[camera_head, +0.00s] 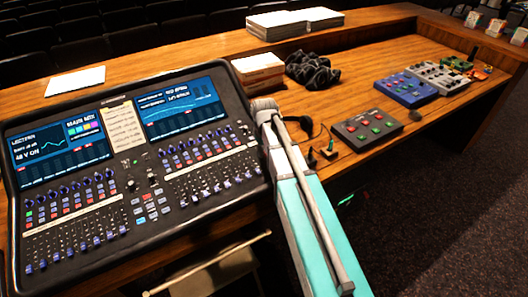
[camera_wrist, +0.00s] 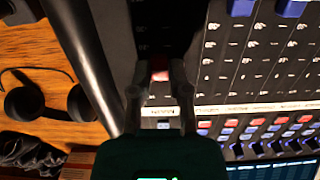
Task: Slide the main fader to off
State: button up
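The mixing desk (camera_head: 120,255) is a black console with two lit screens, sloping across the left of the head view. The main fader's red cap (camera_wrist: 160,69) shows in the wrist view, at the end of a dark strip with scale marks running to the picture's top edge. My gripper (camera_wrist: 161,66) has its fingertips close on both sides of the cap and appears shut on it; exact contact is hard to see. In the head view my arm lies over the desk's right edge and hides the main fader and fingertips.
Rows of other faders with blue caps (camera_wrist: 241,8) lie beside the strip. Black headphones (camera_wrist: 25,100) lie on the wood right of the desk in the head view. A grey button box (camera_head: 367,128) and a blue pedal (camera_head: 406,89) stand farther right.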

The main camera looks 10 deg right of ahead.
grip_shut()
jog(key=shift+s+d+f+b, duration=0.1)
jog(key=shift+s+d, duration=0.2)
jog(key=shift+s, duration=0.65)
jog(key=shift+s+d+f+b, duration=0.15)
jog(key=shift+s+d, duration=0.1)
jog(key=shift+s, duration=0.7)
jog(key=shift+s+d+f+b, duration=0.1)
jog(key=shift+s+d, duration=0.2)
jog(key=shift+s, duration=0.65)
jog(key=o, duration=0.7)
grip_release()
jog(key=shift+c, duration=0.2)
jog(key=shift+w, duration=0.15)
